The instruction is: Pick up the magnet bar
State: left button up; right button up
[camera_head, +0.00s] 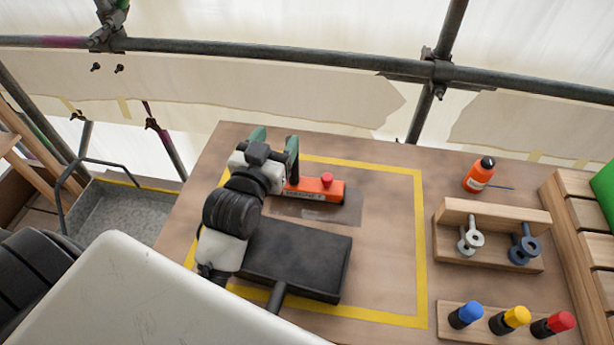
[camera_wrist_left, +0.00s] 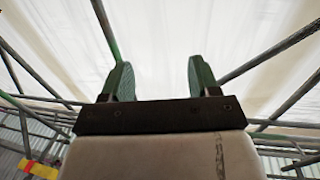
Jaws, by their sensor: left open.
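The magnet bar (camera_head: 315,188) looks like the orange-red bar with a red knob on top. It lies on the table inside the yellow outline, and its left end is hidden behind my left gripper. My left gripper (camera_head: 276,142) is open, with its green fingers pointing toward the back of the table. The fingers are at the left end of the bar, and I cannot tell whether they touch it. In the left wrist view the gripper (camera_wrist_left: 154,80) has nothing between its fingers. My right gripper is not in view.
A black block with a handle (camera_head: 295,260) lies in front of the bar. To the right are an orange bottle (camera_head: 479,174), a wooden rack (camera_head: 490,212) with metal eye pieces, and a board with blue, yellow and red capped pieces (camera_head: 510,318). Scaffold pipes (camera_head: 300,52) run behind the table.

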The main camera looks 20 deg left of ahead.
pick_arm(q)
notch_tip(320, 180, down, 9)
jog(key=b, duration=0.9)
jog(key=w+a+p, duration=0.1)
jog(key=w, duration=0.9)
jog(key=shift+a, duration=0.2)
grip_shut()
